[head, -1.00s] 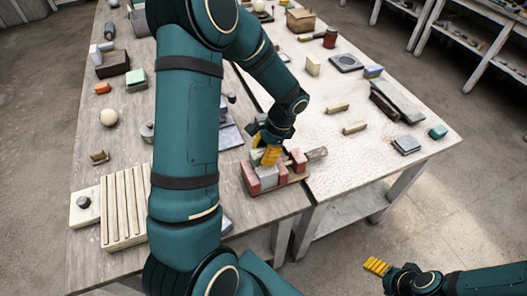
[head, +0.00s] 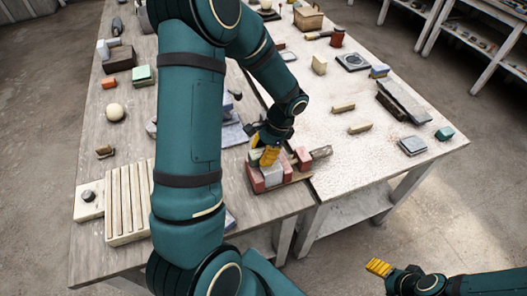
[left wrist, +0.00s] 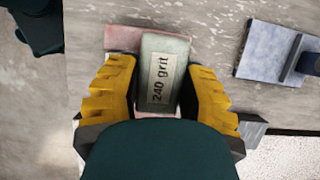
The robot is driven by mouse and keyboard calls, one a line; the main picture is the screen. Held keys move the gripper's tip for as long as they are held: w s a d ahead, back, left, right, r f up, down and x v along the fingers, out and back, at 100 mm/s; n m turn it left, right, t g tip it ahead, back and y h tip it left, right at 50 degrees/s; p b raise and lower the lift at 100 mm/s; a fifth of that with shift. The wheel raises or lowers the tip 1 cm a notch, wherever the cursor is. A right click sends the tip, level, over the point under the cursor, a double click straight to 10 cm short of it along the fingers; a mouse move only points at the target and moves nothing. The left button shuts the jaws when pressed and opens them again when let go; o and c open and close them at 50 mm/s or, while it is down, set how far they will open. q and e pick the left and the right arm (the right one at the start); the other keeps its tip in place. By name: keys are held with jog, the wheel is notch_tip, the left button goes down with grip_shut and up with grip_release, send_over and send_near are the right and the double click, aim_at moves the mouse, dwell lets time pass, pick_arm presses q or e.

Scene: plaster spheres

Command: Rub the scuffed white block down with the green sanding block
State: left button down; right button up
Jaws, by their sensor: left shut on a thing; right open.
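My left gripper (head: 264,156) is shut on the green sanding block (left wrist: 165,75), a pale grey-green block whose top label reads "240 grit" in the left wrist view. The gripper is over a clamp with red jaws (head: 256,181) near the front edge of the tables. A pale grey-white block (head: 272,177), which looks like the scuffed white block, sits between the red jaws. The gripper partly covers it, and I cannot tell whether the sanding block touches it. My right gripper (head: 379,267) is open and empty, off the table at lower right.
A slatted wooden rack (head: 127,203) and a plaster sphere (head: 115,113) lie on the left table. A blue-grey plate (left wrist: 268,52) lies near the clamp.

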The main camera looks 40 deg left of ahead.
pick_arm(q)
jog(key=shift+w+d, duration=0.5)
jog(key=shift+w, duration=0.4)
jog(key=shift+w+d, duration=0.45)
jog(key=shift+w, duration=0.45)
jog(key=shift+s+a, duration=0.1)
jog(key=shift+s, duration=0.05)
jog(key=shift+s+a+f, duration=0.1)
jog(key=shift+s+a, duration=0.2)
jog(key=shift+s, duration=0.3)
jog(key=shift+s+a, duration=0.3)
jog(key=shift+s, duration=0.35)
jog(key=shift+s+a+f, duration=0.1)
jog(key=shift+s+a, duration=0.2)
jog(key=shift+s, duration=0.3)
jog(key=shift+w+d+r, duration=0.1)
jog(key=shift+w+d, duration=0.2)
jog(key=shift+w, duration=0.35)
jog(key=shift+w+d+r+p, duration=0.1)
jog(key=shift+w+d, duration=0.15)
jog(key=shift+w, duration=0.2)
jog(key=shift+w+d+f+p, duration=0.1)
jog(key=shift+w+d, duration=0.1)
jog(key=shift+w, duration=0.25)
jog(key=shift+w+d+r+p, duration=0.1)
jog(key=shift+w+d, duration=0.15)
jog(key=shift+w, duration=0.2)
jog(key=shift+s+r, duration=0.1)
